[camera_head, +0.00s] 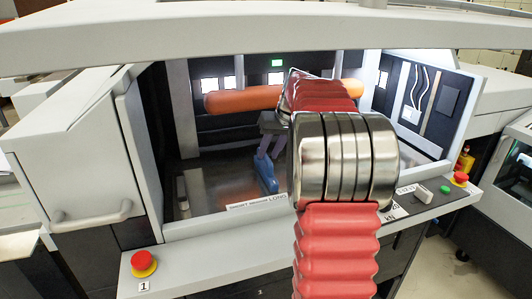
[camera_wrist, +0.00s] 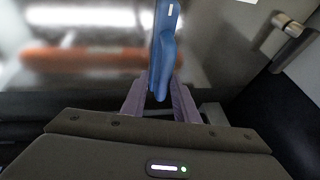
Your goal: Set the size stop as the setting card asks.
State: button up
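The blue size stop (camera_head: 265,172) stands inside the machine's open bay, behind the front sill. In the wrist view the blue stop (camera_wrist: 166,45) reaches down the middle between the two fingers. My gripper (camera_head: 268,147) is just above it in the head view. In the wrist view my gripper (camera_wrist: 161,82) has its fingers apart, one on each side of the blue stop's near end; I cannot tell whether they touch it. A white strip (camera_head: 257,202) on the sill carries words that seem to read SHORT, Medium and LONG. I cannot make out a separate setting card.
An orange roller (camera_head: 243,100) crosses the back of the bay. A red stop button (camera_head: 143,263) sits on the sill's left end, another red button (camera_head: 460,178) and a green button (camera_head: 445,189) at the right. A grey handle (camera_wrist: 290,25) shows in the wrist view. My arm hides the bay's middle.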

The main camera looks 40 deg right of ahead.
jog(key=shift+o, duration=0.9)
jog(key=shift+a, duration=0.1)
jog(key=v, duration=1.3)
jog(key=shift+r, duration=0.3)
jog(key=shift+s, duration=0.1)
